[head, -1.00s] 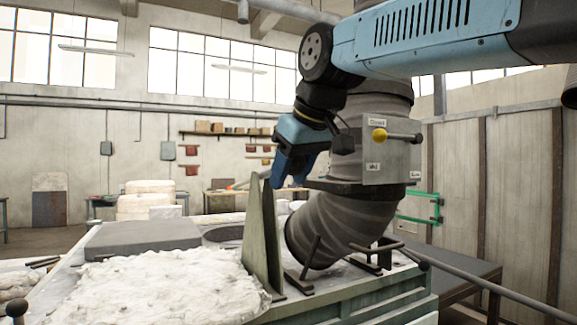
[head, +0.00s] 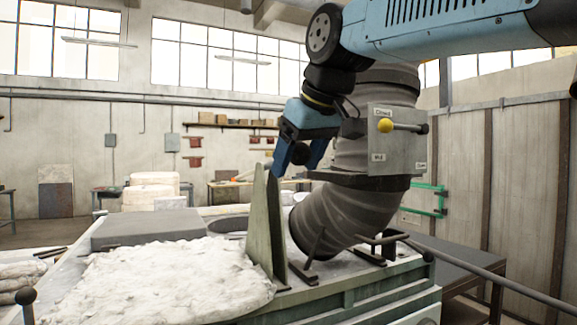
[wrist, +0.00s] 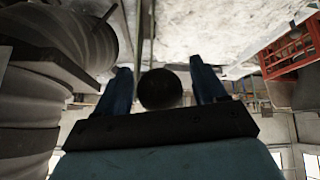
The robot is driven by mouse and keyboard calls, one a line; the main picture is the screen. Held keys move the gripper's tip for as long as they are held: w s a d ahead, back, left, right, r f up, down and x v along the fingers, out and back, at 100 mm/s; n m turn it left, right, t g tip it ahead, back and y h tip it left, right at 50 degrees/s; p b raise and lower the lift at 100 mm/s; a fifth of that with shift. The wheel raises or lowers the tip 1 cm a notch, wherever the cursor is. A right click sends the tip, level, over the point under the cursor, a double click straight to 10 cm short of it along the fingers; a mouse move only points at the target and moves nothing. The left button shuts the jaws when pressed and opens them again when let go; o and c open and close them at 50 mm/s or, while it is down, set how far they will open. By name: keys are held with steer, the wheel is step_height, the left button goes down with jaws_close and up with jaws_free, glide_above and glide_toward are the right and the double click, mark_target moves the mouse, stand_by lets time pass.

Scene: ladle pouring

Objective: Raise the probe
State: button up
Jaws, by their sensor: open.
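No part is marked as the probe, and I cannot tell for sure which one it is. My gripper (head: 297,160) points down beside the grey curved duct, behind the upright green plate. Its blue fingers are apart. A dark round knob (head: 300,153) shows between them. In the wrist view the knob (wrist: 160,89) sits between the two fingers of my gripper (wrist: 160,85), with gaps visible on both sides. What the knob is fixed to is hidden.
The green upright plate (head: 262,225) stands close to my fingers. A pale rough crust (head: 165,280) and a grey slab (head: 148,229) cover the bench top. A rail (head: 500,282) runs at right.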

steer(key=v, duration=1.2)
steer(key=shift+s+r, duration=0.15)
steer(key=shift+s, duration=0.05)
steer(key=s+d+f+m+h, duration=0.1)
steer(key=d+f, duration=0.5)
steer(key=f, duration=0.6)
steer(key=s+d+f+m+h, duration=0.1)
steer(key=d+f+m, duration=0.3)
steer(key=f, duration=0.8)
steer(key=s+d+f+m+h, duration=0.1)
steer(key=s+d+f+m, duration=0.1)
steer(key=d+f, duration=0.5)
step_height(320, 180, down, 5)
steer(key=shift+d+r+m+g, duration=0.1)
steer(key=shift+d+m+g, duration=0.25)
steer(key=shift+m, duration=0.15)
steer(key=shift+c, duration=0.5)
